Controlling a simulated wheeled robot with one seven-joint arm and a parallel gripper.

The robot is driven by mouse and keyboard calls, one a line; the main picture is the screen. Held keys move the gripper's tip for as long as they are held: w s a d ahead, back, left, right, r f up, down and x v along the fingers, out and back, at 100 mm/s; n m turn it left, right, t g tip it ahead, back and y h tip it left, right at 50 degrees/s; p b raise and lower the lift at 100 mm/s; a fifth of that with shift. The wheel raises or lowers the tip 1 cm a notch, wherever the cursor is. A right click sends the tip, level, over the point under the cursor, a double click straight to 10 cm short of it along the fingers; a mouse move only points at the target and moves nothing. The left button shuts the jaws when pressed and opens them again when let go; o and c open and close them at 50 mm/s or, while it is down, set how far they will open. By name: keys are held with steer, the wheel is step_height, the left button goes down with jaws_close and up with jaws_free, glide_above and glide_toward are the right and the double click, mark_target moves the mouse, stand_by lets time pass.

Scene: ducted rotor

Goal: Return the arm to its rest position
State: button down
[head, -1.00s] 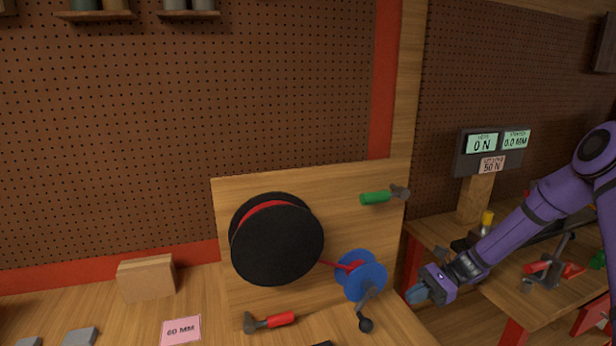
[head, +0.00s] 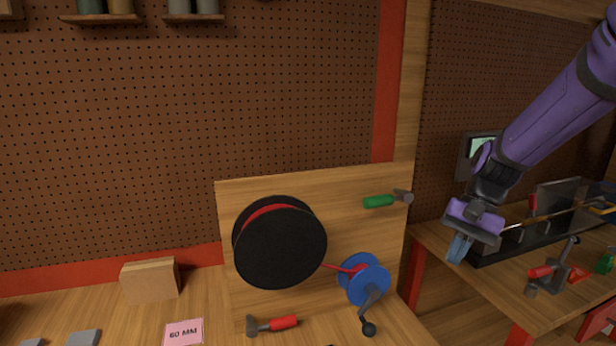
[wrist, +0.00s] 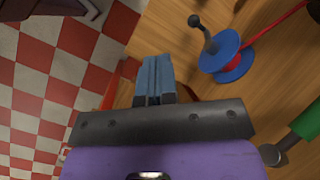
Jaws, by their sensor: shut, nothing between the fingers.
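My gripper (head: 458,249) is at the right of the head view, with my purple arm reaching down to it from the upper right. Its blue fingers are together and empty, pointing down near the left end of the right-hand bench. The fingers appear apart from every object.
A board carries a black wheel (head: 280,245), a blue crank spool (head: 364,280) and a green-handled tool (head: 380,201). The right bench holds a red-handled clamp (head: 545,275). My arm hides most of the display (head: 480,143).

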steer(key=s+d+r+n+t+h, duration=0.1)
steer(key=s+r+n+t+h, duration=0.1)
steer(key=s+r+t, duration=0.2)
steer(key=s+d+r+n+t+h, duration=0.1)
steer(key=s+r+n+t+h, duration=0.1)
steer(key=s+r, duration=0.7)
steer(key=shift+s+d+r+n+t+h, duration=0.35)
steer(key=shift+s+n+t, duration=0.55)
steer(key=shift+s, duration=2.1)
steer(key=c, duration=1.8)
jaws_free()
steer(key=shift+c, duration=0.2)
